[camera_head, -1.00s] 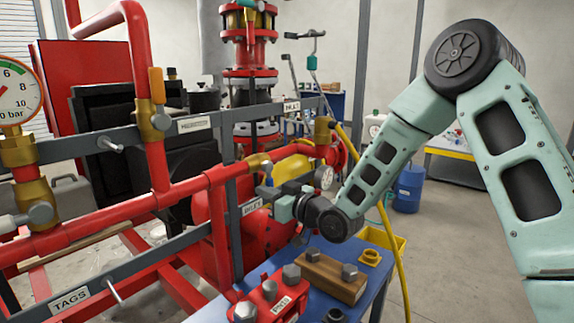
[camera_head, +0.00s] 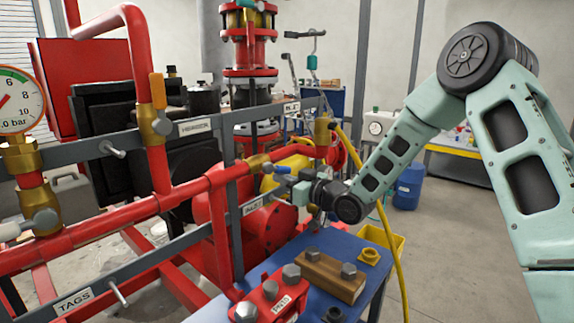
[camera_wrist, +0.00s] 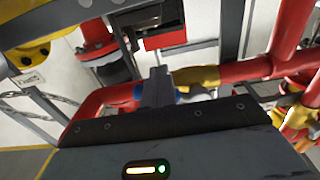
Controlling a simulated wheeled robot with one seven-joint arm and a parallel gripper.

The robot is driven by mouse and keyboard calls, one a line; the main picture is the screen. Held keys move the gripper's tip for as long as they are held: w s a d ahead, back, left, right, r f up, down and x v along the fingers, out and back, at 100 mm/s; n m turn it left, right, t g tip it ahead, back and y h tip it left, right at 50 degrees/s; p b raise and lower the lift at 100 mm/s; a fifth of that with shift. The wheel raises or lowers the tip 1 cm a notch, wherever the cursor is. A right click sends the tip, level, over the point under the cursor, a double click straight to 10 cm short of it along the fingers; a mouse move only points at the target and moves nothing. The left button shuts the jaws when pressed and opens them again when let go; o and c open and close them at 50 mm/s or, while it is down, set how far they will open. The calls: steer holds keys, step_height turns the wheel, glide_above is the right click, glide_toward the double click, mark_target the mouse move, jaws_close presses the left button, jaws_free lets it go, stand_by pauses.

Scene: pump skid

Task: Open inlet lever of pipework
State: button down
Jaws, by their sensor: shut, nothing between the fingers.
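A lever with a blue grip (camera_head: 282,169) sits on a brass valve (camera_head: 258,162) in the red pipe. The grip points right, roughly along the pipe. My gripper (camera_head: 280,184) is shut and empty just below the lever. In the wrist view my closed fingers (camera_wrist: 156,84) stand in front of the brass valve body (camera_wrist: 197,77), and a bit of blue grip (camera_wrist: 183,91) shows beside them. Whether the fingers touch the grip cannot be told.
A grey rail with a small label (camera_head: 252,206) runs below the pipe. A blue bench (camera_head: 345,250) with a wooden block (camera_head: 330,278) lies below my arm. A yellow hose (camera_head: 385,225) hangs close to my wrist. A pressure gauge (camera_head: 18,98) stands at the left.

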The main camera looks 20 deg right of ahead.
steer(key=shift+w+d+r+p, duration=0.2)
steer(key=shift+d+r+p, duration=0.1)
steer(key=shift+r, duration=0.25)
steer(key=shift+w+d+r+p, duration=0.15)
steer(key=shift+d+r+p, duration=0.1)
steer(key=shift+r, duration=0.25)
steer(key=f+b+v, duration=0.1)
steer(key=b+v, duration=0.1)
steer(key=v, duration=0.7)
steer(key=shift+f, duration=0.25)
